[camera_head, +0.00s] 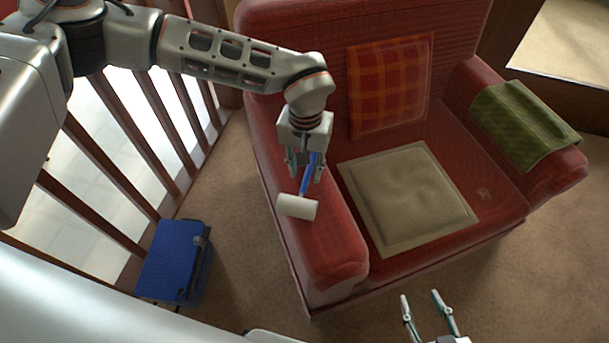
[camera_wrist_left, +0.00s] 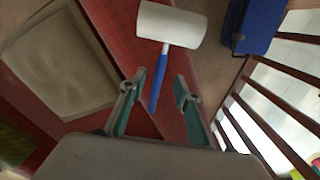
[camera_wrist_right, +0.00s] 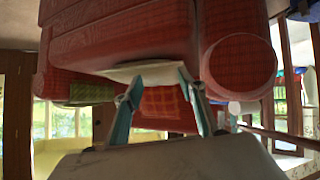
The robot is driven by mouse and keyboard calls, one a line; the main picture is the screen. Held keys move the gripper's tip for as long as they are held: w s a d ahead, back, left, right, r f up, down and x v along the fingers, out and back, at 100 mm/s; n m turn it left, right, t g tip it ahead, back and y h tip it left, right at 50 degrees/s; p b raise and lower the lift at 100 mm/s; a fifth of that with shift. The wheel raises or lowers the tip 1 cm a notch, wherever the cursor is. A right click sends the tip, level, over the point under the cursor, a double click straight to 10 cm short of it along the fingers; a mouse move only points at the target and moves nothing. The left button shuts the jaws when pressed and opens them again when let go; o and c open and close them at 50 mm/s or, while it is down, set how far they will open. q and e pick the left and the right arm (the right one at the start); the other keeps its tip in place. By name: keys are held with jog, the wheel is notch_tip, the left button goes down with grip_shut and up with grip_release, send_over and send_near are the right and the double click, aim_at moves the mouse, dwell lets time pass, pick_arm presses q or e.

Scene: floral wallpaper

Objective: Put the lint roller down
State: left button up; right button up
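The lint roller has a white head (camera_head: 297,207) and a blue handle (camera_head: 307,182), and appears to lie on the left armrest (camera_head: 333,250) of the red armchair. My left gripper (camera_head: 305,171) is over this armrest, pointing down, with the handle between its fingers. In the left wrist view the lint roller (camera_wrist_left: 171,25) shows clearly, and both fingers stand apart from the handle, so the gripper is open. My right gripper (camera_head: 425,305) is open and empty, in front of the armchair. It also shows open in the right wrist view (camera_wrist_right: 155,80).
The armchair has a beige seat cushion (camera_head: 408,198), a plaid orange pillow (camera_head: 390,85) and a green cloth (camera_head: 523,127) on its right armrest. A blue box (camera_head: 172,260) stands on the carpet by the wooden railing (camera_head: 125,180). Carpet in front of the armchair is clear.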

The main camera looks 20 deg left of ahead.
aim_at(305, 181)
pick_arm(q)
notch_tip(305, 181, up, 9)
jog(key=p, duration=0.1)
pick_arm(e)
jog(key=shift+s+d+f, duration=0.3)
jog(key=shift+s+d, duration=0.1)
jog(key=shift+s, duration=0.05)
pick_arm(q)
jog(key=shift+f, duration=0.15)
pick_arm(e)
jog(key=shift+w+a+r, duration=0.1)
